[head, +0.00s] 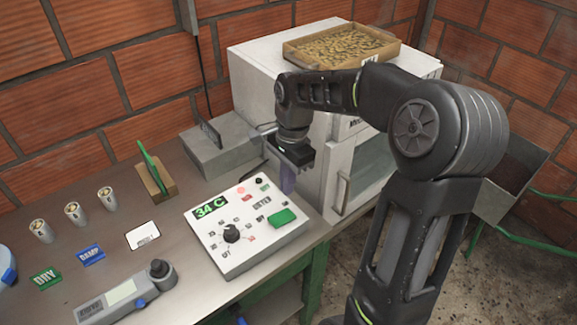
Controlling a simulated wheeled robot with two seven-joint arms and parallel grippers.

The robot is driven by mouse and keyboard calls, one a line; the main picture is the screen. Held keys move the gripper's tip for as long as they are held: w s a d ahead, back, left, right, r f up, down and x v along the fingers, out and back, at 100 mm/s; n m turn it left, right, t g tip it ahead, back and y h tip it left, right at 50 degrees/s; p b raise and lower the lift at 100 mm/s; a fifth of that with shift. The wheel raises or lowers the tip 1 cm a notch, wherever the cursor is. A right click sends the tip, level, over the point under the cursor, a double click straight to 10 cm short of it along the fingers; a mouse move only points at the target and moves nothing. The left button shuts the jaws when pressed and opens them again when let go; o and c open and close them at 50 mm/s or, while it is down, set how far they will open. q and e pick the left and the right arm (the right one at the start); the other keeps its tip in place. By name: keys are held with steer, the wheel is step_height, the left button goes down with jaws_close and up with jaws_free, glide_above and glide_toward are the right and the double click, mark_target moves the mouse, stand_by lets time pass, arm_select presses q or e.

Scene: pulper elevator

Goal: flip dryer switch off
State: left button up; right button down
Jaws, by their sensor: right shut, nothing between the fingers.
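The white dryer control panel (215,245) lies on the bench, with a green display reading 34 C, a black knob (231,233) and a small red light (257,182). A green rocker (282,216) sits at its right edge beside the DRYER label; its tilt is too small to tell. My right gripper (287,186) is shut and empty, pointing down near the panel's back right corner, beyond the green rocker and apart from it. My left gripper is out of view.
The white dryer cabinet (262,85) carries a wooden tray of beans (342,58) and stands close behind my right arm. A handheld meter (125,295), DRY and DAMP tags and several small metal cups occupy the left bench.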

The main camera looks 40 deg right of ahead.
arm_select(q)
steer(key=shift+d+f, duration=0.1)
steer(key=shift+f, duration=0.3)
arm_select(e)
steer(key=r, duration=0.2)
steer(key=d+r, duration=0.1)
steer(key=r, duration=0.2)
steer(key=shift+r, duration=0.15)
arm_select(q)
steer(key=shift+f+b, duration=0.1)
steer(key=shift+b, duration=0.3)
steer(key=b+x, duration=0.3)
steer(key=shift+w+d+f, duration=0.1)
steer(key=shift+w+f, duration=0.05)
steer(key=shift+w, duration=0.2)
arm_select(e)
steer(key=shift+w+a+r+y, duration=0.1)
steer(key=shift+a+y, duration=0.1)
steer(key=shift+a, duration=0.15)
steer(key=shift+w+a+r+y, duration=0.1)
steer(key=shift+a+y, duration=0.1)
steer(key=shift+a, duration=0.15)
